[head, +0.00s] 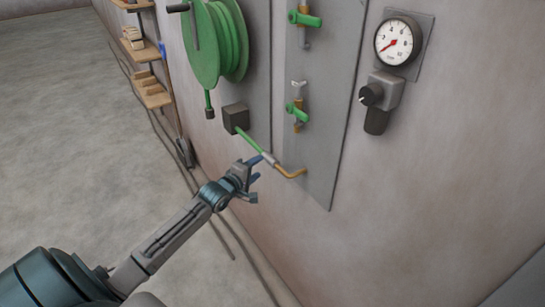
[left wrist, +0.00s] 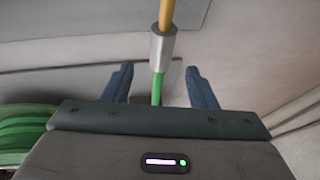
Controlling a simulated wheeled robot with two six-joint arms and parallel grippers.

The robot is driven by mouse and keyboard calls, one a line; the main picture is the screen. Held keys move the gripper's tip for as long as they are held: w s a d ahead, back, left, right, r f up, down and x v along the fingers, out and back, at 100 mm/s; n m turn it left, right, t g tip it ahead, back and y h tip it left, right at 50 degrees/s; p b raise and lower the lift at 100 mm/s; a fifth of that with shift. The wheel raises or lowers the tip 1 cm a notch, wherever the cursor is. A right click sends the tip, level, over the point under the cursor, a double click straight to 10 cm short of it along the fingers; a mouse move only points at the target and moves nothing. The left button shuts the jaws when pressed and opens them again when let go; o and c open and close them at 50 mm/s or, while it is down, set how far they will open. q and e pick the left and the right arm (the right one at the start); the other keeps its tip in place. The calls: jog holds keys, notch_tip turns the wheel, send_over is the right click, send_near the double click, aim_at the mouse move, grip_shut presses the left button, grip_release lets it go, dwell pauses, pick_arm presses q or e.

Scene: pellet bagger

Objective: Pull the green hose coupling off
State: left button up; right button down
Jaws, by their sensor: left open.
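The green hose (head: 249,141) runs from a dark box on the wall down to a grey metal coupling (head: 269,159), which joins a bent brass pipe (head: 291,172) on the grey panel. My left gripper (head: 257,170) is beside the coupling and hose in the head view. In the left wrist view, the coupling (left wrist: 163,48) sits just beyond the fingertips, with the green hose (left wrist: 157,88) running between the two open blue fingers (left wrist: 160,80). Neither finger appears to touch it. My right gripper is not in view.
A green hose reel (head: 215,45) hangs at upper left, with a short hose end below it. Green-handled valves (head: 297,112) sit on the panel (head: 325,130). A pressure gauge (head: 397,41) and a black-knobbed regulator (head: 380,95) are to the right. Wooden shelves (head: 143,65) stand at left.

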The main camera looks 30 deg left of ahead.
aim_at(267, 161)
pick_arm(q)
jog(key=w, duration=0.3)
jog(key=w+f, duration=0.1)
jog(key=w, duration=0.2)
jog(key=w+f+b, duration=0.1)
jog(key=w, duration=0.2)
jog(key=shift+w, duration=0.65)
jog(key=shift+c, duration=0.2)
grip_shut()
jog(key=a+b, duration=0.1)
jog(key=w+a+b, duration=0.1)
jog(key=b, duration=0.1)
jog(key=a+b, duration=0.1)
jog(key=shift+w+a+f+b, duration=0.25)
jog(key=shift+a+f+b, duration=0.05)
jog(key=shift+a+b, duration=0.05)
jog(key=shift+w+a+r+b, duration=0.2)
jog(key=shift+a+b, duration=0.1)
jog(key=shift+a, duration=0.1)
jog(key=shift+r, duration=0.2)
